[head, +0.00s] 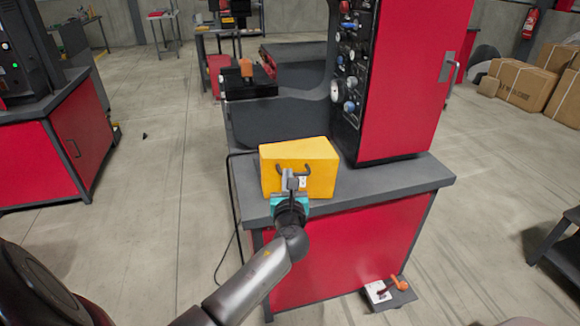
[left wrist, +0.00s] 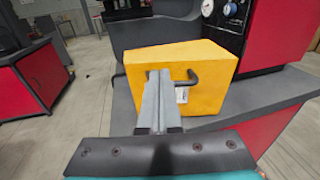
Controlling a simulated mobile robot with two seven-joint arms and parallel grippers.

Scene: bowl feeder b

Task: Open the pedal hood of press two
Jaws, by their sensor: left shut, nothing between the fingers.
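The yellow box-shaped hood (head: 318,168) sits on the grey top of the red press cabinet, near its front edge, with its lid side facing up. It also shows in the left wrist view (left wrist: 205,62). A dark bent handle (left wrist: 188,79) sticks out from its front face, with a small white label beside it. My left gripper (head: 291,180) is shut and empty, right in front of that face. In the left wrist view its fingers (left wrist: 158,98) cover part of the handle. Whether they touch it I cannot tell. My right gripper is not in view.
A tall red cabinet with a dark gauge panel (head: 348,75) stands behind the hood to the right. A black cable hangs at the counter's left side. A small plate with an orange-handled item (head: 396,284) lies on the floor. Open floor lies left.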

